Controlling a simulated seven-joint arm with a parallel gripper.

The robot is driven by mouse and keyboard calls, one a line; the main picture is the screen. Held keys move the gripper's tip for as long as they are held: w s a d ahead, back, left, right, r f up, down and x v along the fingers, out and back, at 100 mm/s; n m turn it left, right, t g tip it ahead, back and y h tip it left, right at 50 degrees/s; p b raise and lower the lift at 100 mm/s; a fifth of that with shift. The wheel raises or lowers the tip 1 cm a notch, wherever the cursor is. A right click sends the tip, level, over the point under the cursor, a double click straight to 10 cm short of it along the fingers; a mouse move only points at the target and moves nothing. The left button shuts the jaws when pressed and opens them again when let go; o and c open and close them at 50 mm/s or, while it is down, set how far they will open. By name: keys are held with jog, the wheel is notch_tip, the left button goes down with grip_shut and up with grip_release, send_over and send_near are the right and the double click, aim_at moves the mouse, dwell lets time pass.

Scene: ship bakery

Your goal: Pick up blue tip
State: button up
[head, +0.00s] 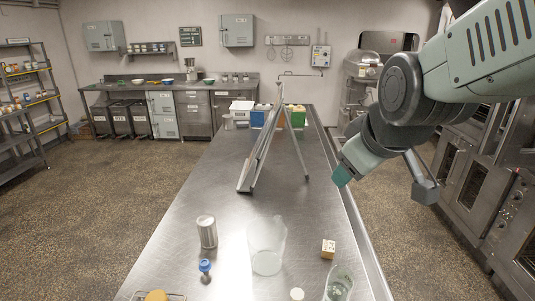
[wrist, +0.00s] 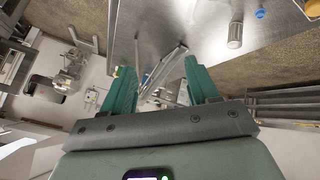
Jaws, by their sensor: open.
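The blue tip (head: 204,268) is a small blue piece standing on the steel table at the front left in the head view, just in front of a metal shaker. It also shows at the top right edge in the wrist view (wrist: 260,13). My gripper (wrist: 156,66) is open, with its two green fingers spread and nothing between them. In the head view, my gripper is above the right side of the table, high up and well apart from the blue tip, which is to its lower left.
A metal shaker (head: 207,232) stands behind the blue tip. A clear container (head: 266,246), a small wooden block (head: 328,249) and a glass (head: 339,284) are to the right. A folding metal stand (head: 262,150) rises mid-table. The table left of the shaker is mostly clear.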

jog(key=w+a+f+n+t, duration=0.4)
jog(key=w+a+n+t, duration=0.3)
jog(key=w+n, duration=0.7)
jog(key=s+a+r+n+g+y, duration=0.1)
jog(key=s+a+r+n+y, duration=0.3)
jog(key=a+n, duration=0.35)
jog(key=s+a+r+n+y, duration=0.3)
jog(key=a+r+n+y, duration=0.1)
jog(key=a+n, duration=0.35)
jog(key=s+a+r+n+g+y, duration=0.1)
jog(key=s+a+r+n+y, duration=0.3)
jog(key=a+n, duration=0.3)
jog(key=n, duration=0.1)
send_near(207, 266)
jog(key=shift+w+a+f, duration=0.1)
jog(key=shift+w+a, duration=0.35)
jog(key=shift+a, duration=0.1)
jog(key=shift+w+a, duration=0.5)
jog(key=shift+x, duration=3.15)
jog(key=shift+d, duration=0.1)
